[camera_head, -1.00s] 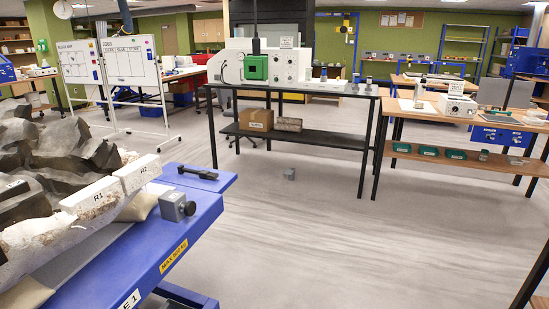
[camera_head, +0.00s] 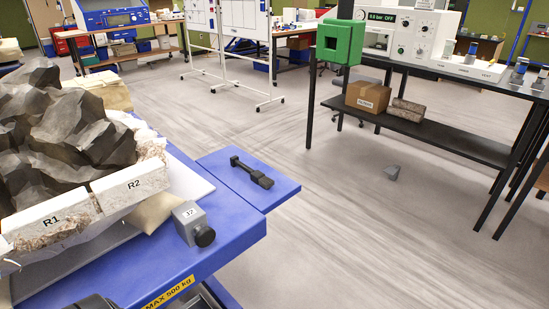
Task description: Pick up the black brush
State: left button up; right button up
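I cannot make out a thing that is clearly a black brush. A black, bar-shaped object with a thicker block at its near end (camera_head: 251,172) lies on the blue side shelf (camera_head: 277,190) of the lift table; I cannot tell whether it is a brush. Neither of my grippers can be made out in the head view. A dark shape cut off by the bottom edge at the left is too little shown to name.
The blue table (camera_head: 233,237) carries dark rock (camera_head: 75,125), white blocks R1 (camera_head: 50,222) and R2 (camera_head: 132,186), and a grey box with a black knob (camera_head: 190,222). A black bench (camera_head: 455,137) stands at right.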

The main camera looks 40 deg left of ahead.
aim_at(258, 177)
jog(key=i, duration=1.65)
jog(key=i+u, duration=0.15)
jog(key=i, duration=0.3)
jog(key=i+l+u, duration=0.15)
jog(key=i, duration=0.35)
jog(key=i+l+u, duration=0.1)
jog(key=i, duration=0.35)
jog(key=u, duration=1.95)
